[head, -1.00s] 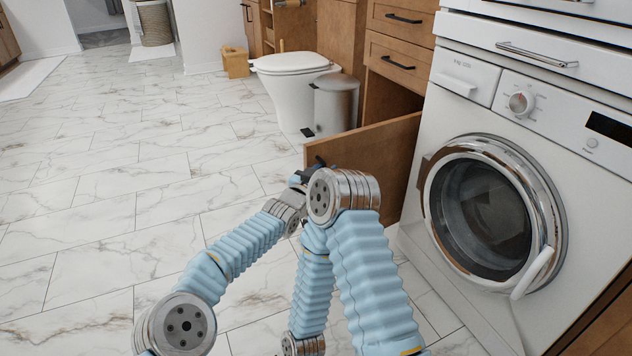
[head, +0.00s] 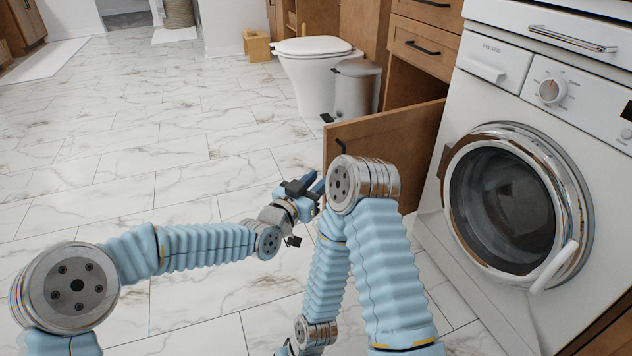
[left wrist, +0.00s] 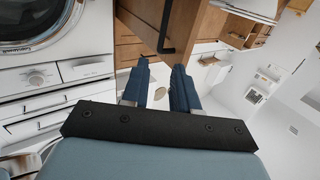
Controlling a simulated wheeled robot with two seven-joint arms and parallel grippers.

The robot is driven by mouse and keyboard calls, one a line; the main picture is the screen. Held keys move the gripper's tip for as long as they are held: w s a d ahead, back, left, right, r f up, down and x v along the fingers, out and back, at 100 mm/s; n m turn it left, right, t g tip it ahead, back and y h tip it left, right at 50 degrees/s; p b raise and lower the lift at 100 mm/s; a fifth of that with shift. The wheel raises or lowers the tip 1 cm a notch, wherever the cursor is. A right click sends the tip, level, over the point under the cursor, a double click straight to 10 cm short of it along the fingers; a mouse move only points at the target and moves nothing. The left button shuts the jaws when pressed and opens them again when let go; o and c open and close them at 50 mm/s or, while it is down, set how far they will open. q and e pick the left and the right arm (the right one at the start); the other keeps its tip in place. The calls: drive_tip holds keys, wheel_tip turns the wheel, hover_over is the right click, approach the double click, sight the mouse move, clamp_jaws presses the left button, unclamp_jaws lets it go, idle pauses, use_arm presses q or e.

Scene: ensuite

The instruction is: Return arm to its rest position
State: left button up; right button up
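My left arm reaches in from the left in the head view. Its gripper (head: 312,185) has dark blue fingers and is beside the open wooden cabinet front (head: 385,150), on its handle side. In the left wrist view the two fingers (left wrist: 161,70) stand apart with nothing between them. The black handle (left wrist: 167,28) is beyond the fingertips, apart from them. My right arm (head: 378,255) is folded in the middle foreground of the head view, its elbow in front of the wooden front. Its hand end is at the bottom edge and mostly hidden.
A white washing machine (head: 480,95) with a round door stands on the right. A grey bin (head: 356,92) and white toilet (head: 305,75) stand behind the open front. A small wooden box (head: 257,46) is farther back. The marble-tiled floor (head: 130,170) at left is clear.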

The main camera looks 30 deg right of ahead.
idle(0.5)
use_arm(q)
drive_tip(key=w+a+f+n+y, duration=0.2)
drive_tip(key=a+f+n+y, duration=0.2)
drive_tip(key=a+f, duration=0.85)
drive_tip(key=s+a+f+n+g+y, duration=0.2)
drive_tip(key=s+a+f+n+y, duration=0.15)
drive_tip(key=a+f, duration=0.6)
drive_tip(key=s+a+f+n+g+y, duration=0.1)
drive_tip(key=s+a+f+n+y, duration=0.1)
drive_tip(key=s+a+f, duration=0.5)
drive_tip(key=s+a+f+n+g+y, duration=0.1)
drive_tip(key=s+a+f+n+g, duration=0.15)
drive_tip(key=s+a, duration=0.45)
drive_tip(key=s+a+f+n+g+y, duration=0.1)
drive_tip(key=s+a+f+n+y, duration=0.2)
drive_tip(key=s+a, duration=0.45)
wheel_tip(320, 180, up, 15)
drive_tip(key=a+h+p, duration=0.1)
drive_tip(key=p, duration=1.5)
drive_tip(key=shift+w+f, duration=0.2)
drive_tip(key=shift+w, duration=0.25)
use_arm(e)
wheel_tip(320, 180, up, 16)
drive_tip(key=shift+s+a, duration=0.3)
drive_tip(key=shift+a, duration=0.1)
